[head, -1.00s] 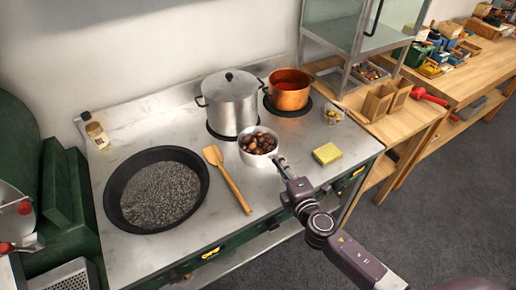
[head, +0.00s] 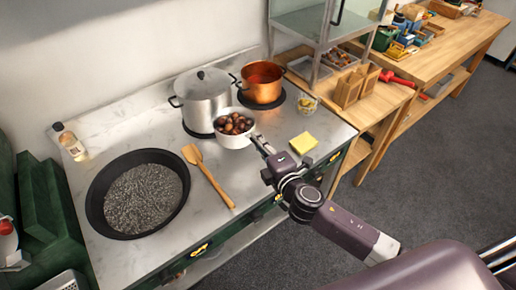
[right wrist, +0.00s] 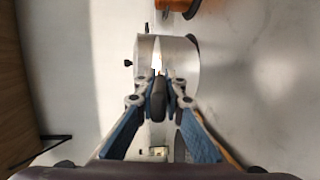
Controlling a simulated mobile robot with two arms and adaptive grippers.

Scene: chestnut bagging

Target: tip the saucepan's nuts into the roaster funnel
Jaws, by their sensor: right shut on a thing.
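The white saucepan (head: 235,140) is full of brown nuts (head: 236,123) and appears level, slightly above the stovetop in front of the steel pot. My right gripper (head: 259,143) is at the saucepan's right side, shut on its handle. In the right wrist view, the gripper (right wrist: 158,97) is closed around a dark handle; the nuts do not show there. I cannot make out the roaster funnel for certain; part of a green machine (head: 45,205) shows at the left edge. My left gripper is not in view.
A steel pot (head: 203,103) and a copper pot (head: 262,83) stand behind. A wide black pan (head: 97,208), a wooden spatula (head: 212,180), a bottle (head: 69,142) and a yellow sponge (head: 304,143) are on the stovetop (head: 255,185). Wooden tables stand at right.

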